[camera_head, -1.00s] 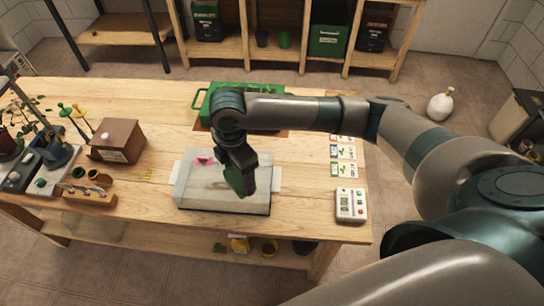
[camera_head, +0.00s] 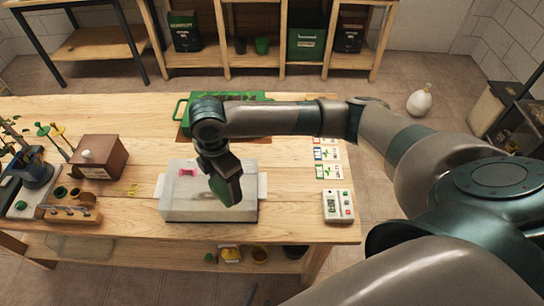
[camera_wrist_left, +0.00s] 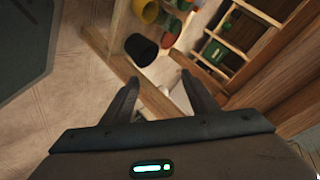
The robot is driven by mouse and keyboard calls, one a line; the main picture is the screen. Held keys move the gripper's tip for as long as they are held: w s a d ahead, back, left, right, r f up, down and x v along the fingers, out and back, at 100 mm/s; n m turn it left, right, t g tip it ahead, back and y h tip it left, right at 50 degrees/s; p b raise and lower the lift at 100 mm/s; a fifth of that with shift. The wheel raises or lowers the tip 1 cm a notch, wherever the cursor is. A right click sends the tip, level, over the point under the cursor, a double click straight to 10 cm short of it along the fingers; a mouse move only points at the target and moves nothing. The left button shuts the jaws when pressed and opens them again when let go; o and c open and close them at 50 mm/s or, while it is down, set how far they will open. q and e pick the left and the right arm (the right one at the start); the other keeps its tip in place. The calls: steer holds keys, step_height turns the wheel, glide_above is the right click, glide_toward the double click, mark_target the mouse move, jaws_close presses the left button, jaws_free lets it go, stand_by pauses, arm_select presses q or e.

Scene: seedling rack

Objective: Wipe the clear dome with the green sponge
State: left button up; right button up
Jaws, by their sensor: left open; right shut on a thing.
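The clear dome (camera_head: 178,205) is a low, box-shaped see-through cover with pale tabs at its sides. It sits on the workbench, with a small pink patch (camera_head: 188,172) showing on its upper left. My right gripper (camera_head: 222,184) points down over the right half of the dome and is shut on the green sponge (camera_head: 229,191). The gripper partly hides the sponge, and I cannot tell whether the sponge touches the dome. My left gripper (camera_wrist_left: 163,92) is open and empty in the left wrist view, near the bench's lower shelf. Only a dark tip, probably its finger, shows at the head view's bottom edge.
A green tray (camera_head: 180,112) lies behind the dome, partly hidden by my right arm. A brown box (camera_head: 98,158), tool holder and plants stand left. Seed cards (camera_head: 328,155) and a white meter (camera_head: 338,206) lie right. A black pot (camera_wrist_left: 141,49) is near my left gripper.

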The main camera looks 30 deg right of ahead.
arm_select(q)
steer(key=s+d+r+m+t+h, duration=0.2)
steer(key=d+r+m+h, duration=0.15)
steer(key=d+r, duration=0.65)
steer(key=s+d+r+m+t+h, duration=0.15)
steer(key=s+d+r+m, duration=0.35)
steer(key=r, duration=0.9)
steer(key=w+r+n+t+y, duration=0.25)
steer(key=w+r+n, duration=0.2)
steer(key=w, duration=0.25)
steer(key=n+t+y, duration=0.2)
steer(key=n+y, duration=0.4)
steer(key=n, duration=0.2)
glide_toward(258, 190)
steer(key=s, duration=0.1)
steer(key=s+r, duration=0.1)
steer(key=s, duration=0.2)
steer(key=shift+d+r, duration=0.2)
steer(key=shift+r, duration=0.05)
steer(key=shift+w+a+f+y, duration=0.15)
steer(key=shift+w+a+y, duration=0.2)
steer(key=shift+y, duration=0.3)
steer(key=shift+w+d, duration=0.1)
steer(key=x, duration=1.1)
steer(key=shift+w+d+f, duration=0.15)
steer(key=shift+w+f, duration=0.05)
steer(key=shift+w, duration=0.1)
